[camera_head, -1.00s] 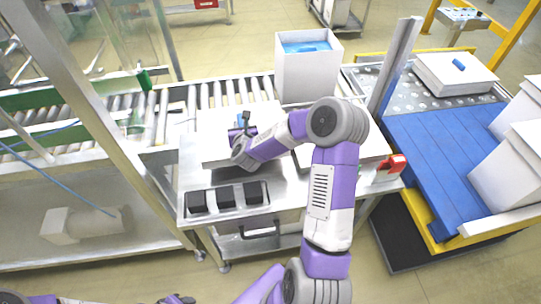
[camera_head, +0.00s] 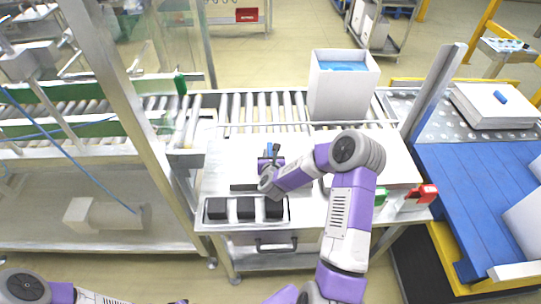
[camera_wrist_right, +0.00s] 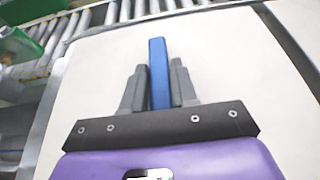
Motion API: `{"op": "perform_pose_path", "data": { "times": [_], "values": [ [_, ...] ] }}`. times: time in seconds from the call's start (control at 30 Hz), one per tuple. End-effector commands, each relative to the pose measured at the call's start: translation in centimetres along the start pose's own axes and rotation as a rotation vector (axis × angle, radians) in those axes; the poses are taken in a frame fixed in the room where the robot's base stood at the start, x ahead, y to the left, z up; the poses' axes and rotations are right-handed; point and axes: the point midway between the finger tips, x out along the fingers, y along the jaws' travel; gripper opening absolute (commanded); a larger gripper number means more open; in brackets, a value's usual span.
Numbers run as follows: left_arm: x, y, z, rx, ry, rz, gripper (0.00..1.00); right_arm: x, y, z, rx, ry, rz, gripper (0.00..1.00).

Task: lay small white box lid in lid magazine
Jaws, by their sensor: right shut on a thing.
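My right gripper (camera_head: 270,165) is over the left part of the metal worktable. In the right wrist view its two grey fingers (camera_wrist_right: 159,88) are shut on an upright blue handle (camera_wrist_right: 158,62). A broad white lid surface (camera_wrist_right: 105,65) spreads flat beneath the handle. In the head view the white lid (camera_head: 232,158) blends with the pale worktop, so its edges and any gap under it are hard to tell. I cannot make out the lid magazine clearly. Only a dark sliver at the bottom edge may be my left gripper (camera_head: 180,301).
A tray with black blocks (camera_head: 247,208) sits at the worktable's front. A tall white box (camera_head: 342,88) with blue inside stands behind, by the roller conveyor (camera_head: 255,110). A red device (camera_head: 420,196) is at the right corner. A metal post (camera_head: 440,85) rises at the back right.

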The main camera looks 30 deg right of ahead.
Motion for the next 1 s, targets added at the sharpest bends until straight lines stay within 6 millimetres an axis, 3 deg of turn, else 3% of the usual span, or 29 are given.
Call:
{"op": "perform_pose_path", "data": {
  "times": [0.03,0.2,0.57,0.77,1.0],
  "values": [
    [0.2,-0.1,0.0,0.0,0.0,0.0,0.43,0.1,0.0,-0.2,0.0,0.001,0.0,0.3],
    [0.1,0.0,0.0,0.0,0.0,0.0,0.43,0.0,0.0,-0.1,0.0,0.001,0.0,0.53],
    [-0.3,0.1,0.0,0.0,0.0,0.0,0.43,-0.1,0.0,0.3,0.0,0.001,0.0,0.53],
    [-0.5,0.2,0.0,0.0,0.0,0.0,0.43,-3.0,0.0,0.2,-0.002,0.002,0.001,0.53],
    [-0.8,0.3,0.0,0.0,0.0,0.0,0.43,-8.0,0.0,0.2,-0.002,0.001,0.002,0.53]
  ]
}}
